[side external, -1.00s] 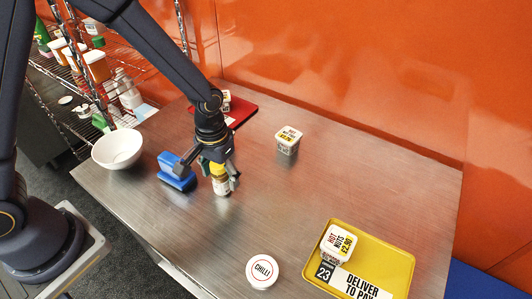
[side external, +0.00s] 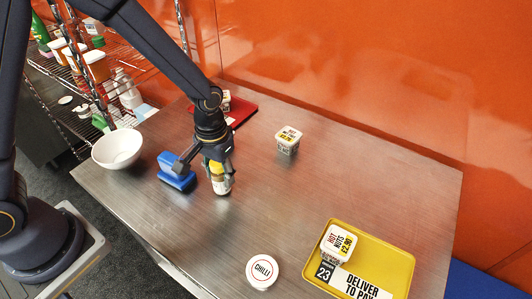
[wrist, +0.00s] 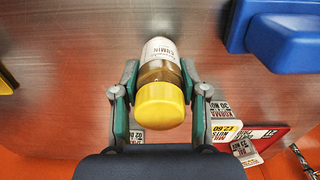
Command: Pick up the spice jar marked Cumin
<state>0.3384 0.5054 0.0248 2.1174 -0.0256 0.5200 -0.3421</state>
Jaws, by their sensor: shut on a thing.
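The cumin jar (wrist: 158,72) has a yellow lid, brown contents and a white label reading Cumin. In the wrist view it lies between my two fingers, lid towards the camera. In the side view the jar (side external: 220,182) is at my gripper, near the middle left of the steel table. My gripper (side external: 219,172) is shut on the jar, with a finger against each side in the wrist view (wrist: 160,92). The jar's base is at or very near the table top; I cannot tell whether it touches.
A blue object (side external: 175,171) stands close left of my gripper. A white bowl (side external: 117,149) is at the left edge. A white tub (side external: 288,140) stands behind right. A round chilli lid (side external: 262,271) and yellow tray (side external: 398,262) are in front. A red tray (side external: 243,112) is behind.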

